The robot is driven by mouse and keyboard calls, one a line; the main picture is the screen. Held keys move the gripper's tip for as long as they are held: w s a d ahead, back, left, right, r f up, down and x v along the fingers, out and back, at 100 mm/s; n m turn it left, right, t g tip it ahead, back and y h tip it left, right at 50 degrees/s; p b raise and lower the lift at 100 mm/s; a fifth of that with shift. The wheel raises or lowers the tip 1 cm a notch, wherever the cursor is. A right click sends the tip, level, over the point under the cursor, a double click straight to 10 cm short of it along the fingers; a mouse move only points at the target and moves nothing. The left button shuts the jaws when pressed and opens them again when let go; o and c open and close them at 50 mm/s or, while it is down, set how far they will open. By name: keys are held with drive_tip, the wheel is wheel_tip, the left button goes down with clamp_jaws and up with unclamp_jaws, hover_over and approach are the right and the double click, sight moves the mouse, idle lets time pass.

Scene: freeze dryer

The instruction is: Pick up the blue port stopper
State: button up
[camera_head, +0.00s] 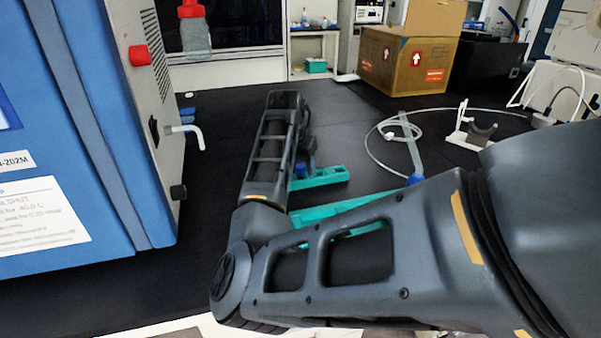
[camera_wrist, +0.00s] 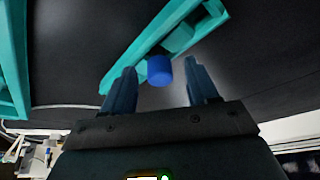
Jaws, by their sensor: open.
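The blue port stopper (camera_wrist: 160,71) is a short blue cylinder in the wrist view, beside a teal rack bar. In the head view a small blue piece (camera_head: 301,170) shows at the left end of a teal rack, close to my forearm. My gripper (camera_wrist: 161,82) is open in the wrist view, one dark finger on each side of the stopper with clear gaps. I cannot tell how deep the stopper lies between the fingertips. In the head view my arm hides the gripper and part of the racks.
One teal rack (camera_head: 320,176) and a second teal rack (camera_head: 345,208) lie on the black bench (camera_head: 230,110). The blue freeze dryer (camera_head: 90,130) stands at the left. A cardboard box (camera_head: 408,65) stands at the back right. A thin white tube (camera_head: 372,146) loops over the bench.

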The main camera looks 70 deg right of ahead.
clamp_jaws()
idle(0.6)
